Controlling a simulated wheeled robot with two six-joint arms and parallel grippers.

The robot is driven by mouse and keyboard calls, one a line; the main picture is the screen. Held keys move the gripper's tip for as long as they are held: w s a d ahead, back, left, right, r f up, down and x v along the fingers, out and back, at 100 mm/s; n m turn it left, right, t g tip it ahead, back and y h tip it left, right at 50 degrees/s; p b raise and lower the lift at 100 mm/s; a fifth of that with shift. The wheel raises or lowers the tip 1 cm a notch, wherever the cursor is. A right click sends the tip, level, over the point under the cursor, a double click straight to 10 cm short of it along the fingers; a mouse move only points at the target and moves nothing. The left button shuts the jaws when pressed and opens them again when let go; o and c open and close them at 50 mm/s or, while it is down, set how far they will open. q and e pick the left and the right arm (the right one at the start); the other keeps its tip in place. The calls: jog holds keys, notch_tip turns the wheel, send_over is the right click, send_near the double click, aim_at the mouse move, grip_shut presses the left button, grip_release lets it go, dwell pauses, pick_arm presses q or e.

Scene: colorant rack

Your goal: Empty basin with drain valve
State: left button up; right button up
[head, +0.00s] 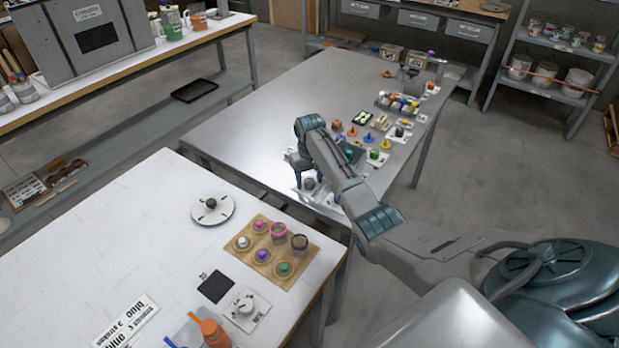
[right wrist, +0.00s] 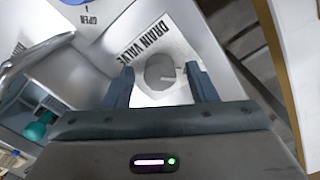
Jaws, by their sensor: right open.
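My right gripper (head: 303,178) reaches down at the near right edge of the metal table. In the right wrist view it (right wrist: 161,85) is open, with one finger on each side of a round grey knob. This drain valve knob (right wrist: 159,72) sits on a white plate lettered "DRAIN VALVE" (right wrist: 145,40). I cannot tell whether either finger touches it. The word "OPEN" and part of a blue round thing (right wrist: 72,2) show at the top. In the head view the knob (head: 309,184) is small beside the fingers. I cannot make out the basin clearly. My left gripper is not in view.
A bent metal bar (right wrist: 38,50) lies left of the gripper in the wrist view, with a green thing (right wrist: 38,128) below it. Several coloured pots and a tray (head: 384,101) stand on the metal table (head: 260,120). Its left half is clear. A white table (head: 130,230) is nearer.

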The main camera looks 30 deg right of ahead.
jog(key=c, duration=1)
